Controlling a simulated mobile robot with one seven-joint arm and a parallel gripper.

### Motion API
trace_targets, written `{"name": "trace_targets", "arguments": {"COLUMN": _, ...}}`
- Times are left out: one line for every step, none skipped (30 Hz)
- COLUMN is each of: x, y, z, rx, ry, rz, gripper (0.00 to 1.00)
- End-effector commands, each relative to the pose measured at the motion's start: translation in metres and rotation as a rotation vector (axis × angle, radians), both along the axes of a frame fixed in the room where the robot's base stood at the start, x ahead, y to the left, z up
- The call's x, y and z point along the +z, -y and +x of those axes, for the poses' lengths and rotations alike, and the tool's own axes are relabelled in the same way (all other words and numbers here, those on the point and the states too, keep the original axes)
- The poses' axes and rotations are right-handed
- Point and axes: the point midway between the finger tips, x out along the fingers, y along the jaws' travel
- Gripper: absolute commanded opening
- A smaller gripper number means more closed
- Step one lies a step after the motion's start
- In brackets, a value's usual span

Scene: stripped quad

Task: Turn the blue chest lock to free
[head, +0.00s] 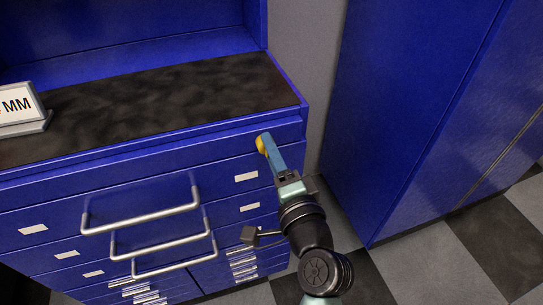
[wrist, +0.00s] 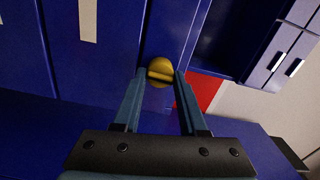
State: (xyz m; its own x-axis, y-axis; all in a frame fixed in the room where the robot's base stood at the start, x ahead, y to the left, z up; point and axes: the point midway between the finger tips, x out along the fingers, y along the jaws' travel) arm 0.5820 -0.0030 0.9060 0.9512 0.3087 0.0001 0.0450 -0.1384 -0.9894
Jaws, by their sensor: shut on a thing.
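The blue chest (head: 150,165) has several drawers with silver bar handles and white labels. Its lock is a round yellow knob (head: 261,144) near the top right corner of the front. In the wrist view the yellow lock (wrist: 160,66) shows a raised bar across its face. My gripper (head: 268,145) reaches the lock from the front right, and its fingers are shut on the lock's bar. In the wrist view the fingertips (wrist: 160,75) stand on either side of the bar. No marking for free or locked can be made out.
A dark worktop (head: 170,95) covers the chest and carries a sign (head: 20,108) reading "MM" at its left. A tall blue cabinet (head: 410,110) stands to the right, across a narrow gap. Checkered floor (head: 450,255) lies open at the lower right.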

Motion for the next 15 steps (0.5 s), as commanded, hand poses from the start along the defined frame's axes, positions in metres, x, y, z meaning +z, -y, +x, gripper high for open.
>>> {"name": "trace_targets", "arguments": {"x": -0.0022, "y": 0.0001, "z": -0.0002, "rx": 0.001, "ry": 0.003, "rz": -0.016, "gripper": 0.00}}
{"name": "trace_targets", "arguments": {"x": -0.0020, "y": 0.0001, "z": -0.0002, "rx": 0.001, "ry": 0.006, "rz": -0.024, "gripper": 0.00}}
{"name": "trace_targets", "arguments": {"x": -0.0018, "y": 0.0000, "z": -0.0002, "rx": 0.001, "ry": 0.009, "rz": -0.034, "gripper": 0.00}}
{"name": "trace_targets", "arguments": {"x": -0.0017, "y": 0.0001, "z": -0.0002, "rx": 0.001, "ry": 0.011, "rz": -0.040, "gripper": 0.00}}
{"name": "trace_targets", "arguments": {"x": -0.0015, "y": 0.0001, "z": -0.0002, "rx": 0.001, "ry": 0.012, "rz": -0.044, "gripper": 0.00}}
{"name": "trace_targets", "arguments": {"x": -0.0014, "y": 0.0001, "z": -0.0002, "rx": 0.001, "ry": 0.014, "rz": -0.051, "gripper": 0.00}}
{"name": "trace_targets", "arguments": {"x": -0.0013, "y": 0.0001, "z": -0.0002, "rx": 0.001, "ry": 0.016, "rz": -0.055, "gripper": 0.00}}
{"name": "trace_targets", "arguments": {"x": -0.0012, "y": 0.0000, "z": -0.0002, "rx": 0.001, "ry": 0.017, "rz": -0.058, "gripper": 0.00}}
{"name": "trace_targets", "arguments": {"x": -0.0011, "y": 0.0001, "z": -0.0002, "rx": 0.001, "ry": 0.017, "rz": -0.061, "gripper": 0.00}}
{"name": "trace_targets", "arguments": {"x": -0.0010, "y": 0.0001, "z": -0.0002, "rx": 0.001, "ry": 0.018, "rz": -0.062, "gripper": 0.00}}
{"name": "trace_targets", "arguments": {"x": -0.0009, "y": 0.0001, "z": -0.0002, "rx": 0.001, "ry": 0.019, "rz": -0.064, "gripper": 0.00}}
{"name": "trace_targets", "arguments": {"x": -0.0009, "y": 0.0001, "z": -0.0002, "rx": 0.001, "ry": 0.018, "rz": -0.066, "gripper": 0.00}}
{"name": "trace_targets", "arguments": {"x": -0.0008, "y": 0.0001, "z": -0.0002, "rx": 0.001, "ry": 0.018, "rz": -0.066, "gripper": 0.00}}
{"name": "trace_targets", "arguments": {"x": -0.0008, "y": 0.0001, "z": -0.0002, "rx": 0.001, "ry": 0.018, "rz": -0.066, "gripper": 0.00}}
{"name": "trace_targets", "arguments": {"x": -0.0008, "y": 0.0001, "z": -0.0002, "rx": 0.001, "ry": 0.018, "rz": -0.066, "gripper": 0.00}}
